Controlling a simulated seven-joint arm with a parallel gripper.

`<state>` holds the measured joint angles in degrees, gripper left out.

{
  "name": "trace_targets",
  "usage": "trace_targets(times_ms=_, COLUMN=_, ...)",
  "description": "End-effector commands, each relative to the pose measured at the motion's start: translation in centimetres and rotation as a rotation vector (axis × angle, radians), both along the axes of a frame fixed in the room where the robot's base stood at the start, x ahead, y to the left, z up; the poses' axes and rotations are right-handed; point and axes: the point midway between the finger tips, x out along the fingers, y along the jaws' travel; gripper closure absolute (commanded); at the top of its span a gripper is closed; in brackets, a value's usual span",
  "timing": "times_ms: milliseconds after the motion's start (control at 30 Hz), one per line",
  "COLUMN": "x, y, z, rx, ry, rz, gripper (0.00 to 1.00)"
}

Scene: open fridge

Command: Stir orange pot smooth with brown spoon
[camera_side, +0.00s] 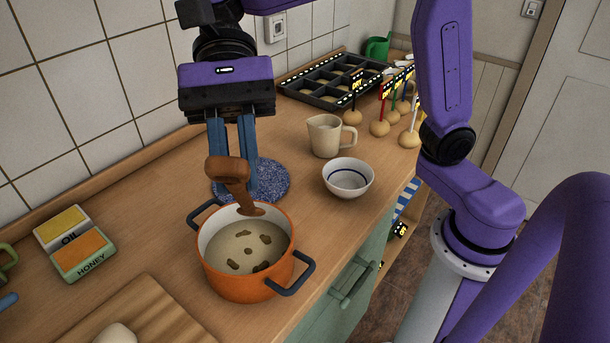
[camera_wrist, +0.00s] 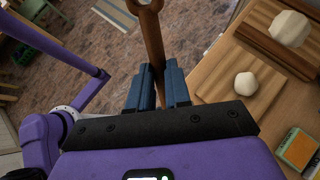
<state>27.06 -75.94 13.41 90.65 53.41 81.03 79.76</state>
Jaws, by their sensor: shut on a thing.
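The orange pot (camera_side: 246,281) stands on the wooden counter with a dark handle on each side. It holds a pale mixture (camera_side: 232,241) with several brown lumps in it. My gripper (camera_side: 236,190) is above the pot's back rim, fingers pointing down. It is shut on the brown spoon (camera_side: 228,170). The spoon is tilted, and its lower end is at the pot's back inner side; I cannot tell whether it touches the mixture. In the wrist view the spoon (camera_wrist: 153,45) runs up from between the blue fingers (camera_wrist: 157,88). The pot is not visible in the wrist view.
A blue speckled mat (camera_side: 275,178) lies behind the pot. A white bowl (camera_side: 348,180) and a cream jug (camera_side: 325,137) stand to the right. Oil and honey blocks (camera_side: 82,255) are at left, a cutting board (camera_side: 160,315) with dough in front. A dark compartment tray (camera_side: 325,82) is at the back.

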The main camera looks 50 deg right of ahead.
Motion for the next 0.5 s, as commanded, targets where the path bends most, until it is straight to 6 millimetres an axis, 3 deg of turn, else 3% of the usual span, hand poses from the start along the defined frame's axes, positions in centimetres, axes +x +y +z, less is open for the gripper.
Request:
trace_targets(times_ms=233, x=1.4, y=1.3, z=1.2, rx=0.047, ry=0.031, rz=-0.034, gripper=1.00)
trace_targets(times_ms=500, x=1.3, y=1.3, z=-0.4, rx=0.046, ry=0.033, rz=-0.034, gripper=1.00)
